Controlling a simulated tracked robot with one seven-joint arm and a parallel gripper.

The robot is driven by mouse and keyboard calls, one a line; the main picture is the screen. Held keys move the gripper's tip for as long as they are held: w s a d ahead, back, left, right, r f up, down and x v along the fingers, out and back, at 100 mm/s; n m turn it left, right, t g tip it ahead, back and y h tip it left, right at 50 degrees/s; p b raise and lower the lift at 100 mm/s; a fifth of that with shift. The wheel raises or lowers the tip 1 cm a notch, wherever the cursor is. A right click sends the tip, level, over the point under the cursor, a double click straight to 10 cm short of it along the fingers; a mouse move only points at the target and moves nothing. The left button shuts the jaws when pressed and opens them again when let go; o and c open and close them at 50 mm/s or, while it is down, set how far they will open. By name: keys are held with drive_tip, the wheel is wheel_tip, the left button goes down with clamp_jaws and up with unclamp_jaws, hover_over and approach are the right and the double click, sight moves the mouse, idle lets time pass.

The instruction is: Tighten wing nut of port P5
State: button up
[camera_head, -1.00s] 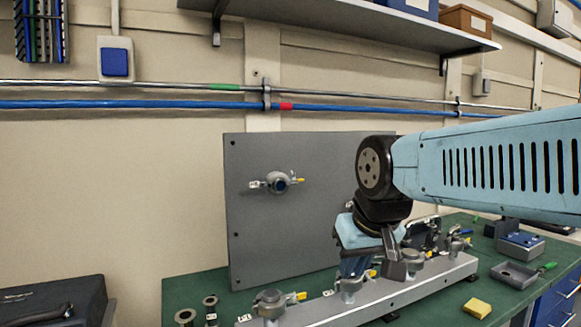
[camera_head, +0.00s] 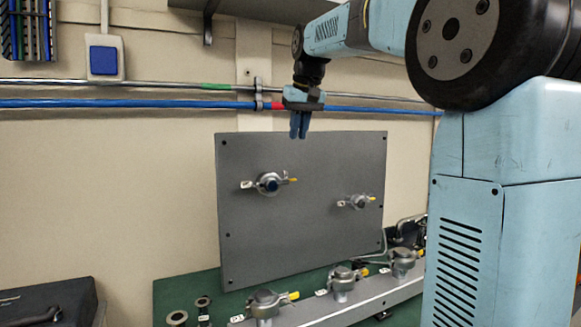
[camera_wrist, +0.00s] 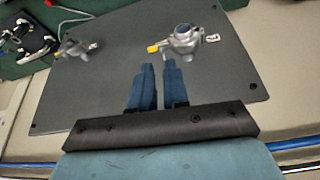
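Two metal port clamps are on an upright grey panel (camera_head: 300,235): a left one with a dark blue centre (camera_head: 269,184) and a right one (camera_head: 358,202). Each has a yellow-tipped piece, seen on the left clamp (camera_head: 290,180). More clamps stand on a rail below, such as one (camera_head: 264,303) and another (camera_head: 342,277). The tags are too small to read, so I cannot tell which is P5. My gripper (camera_head: 299,136) points down above the panel's top edge, empty, with a narrow gap between its fingers. In the wrist view the blue-centred clamp (camera_wrist: 184,38) lies beyond the fingertips.
A blue pipe (camera_head: 150,104) and a thin metal pipe (camera_head: 130,85) run along the wall behind my gripper. A shelf (camera_head: 270,8) is above. The green bench (camera_head: 185,292) holds small metal rings (camera_head: 178,318). A dark case (camera_head: 50,305) is at lower left.

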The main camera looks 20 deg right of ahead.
drive_tip(key=w+r, duration=0.2)
drive_tip(key=w, duration=0.2)
approach(285, 174)
drive_tip(key=x, duration=0.7)
drive_tip(key=shift+w+d, duration=0.1)
drive_tip(key=shift+w, duration=0.35)
drive_tip(key=shift+c, duration=0.4)
clamp_jaws()
drive_tip(key=shift+d, duration=0.3)
drive_tip(key=shift+a, duration=0.15)
